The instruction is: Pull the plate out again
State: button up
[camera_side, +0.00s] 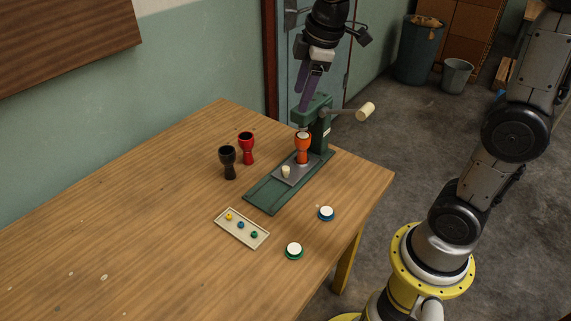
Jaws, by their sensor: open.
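The grey plate (297,177) lies in the green track of the press (313,104), partly under the press head. A small cream knob (286,171) stands up near its front end. An orange goblet drum (303,150) stands upright on the plate below the press head, with a pale top. My gripper (306,97) has purple fingers pointing down, just above or behind the press head. It is open and apart from the knob, with nothing seen between its fingers. Whether it touches the press cannot be told.
A side lever with a cream handle (365,111) sticks out right of the press. Black (228,162) and red (247,148) goblet drums stand left. A tray (237,237) with small coloured pieces and white-topped blue (326,213) and green (294,251) discs lie in front. The track's front end is clear.

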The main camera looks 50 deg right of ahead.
jog(key=w+d+f+g, duration=0.2)
jog(key=w+d+f, duration=0.1)
jog(key=w+f, duration=0.45)
jog(key=g, duration=0.1)
send_over(285, 168)
notch_tip(285, 168, down, 7)
notch_tip(285, 168, down, 13)
jog(key=shift+d+r, duration=0.1)
jog(key=shift+r, duration=0.05)
grip_shut()
dwell(1.1)
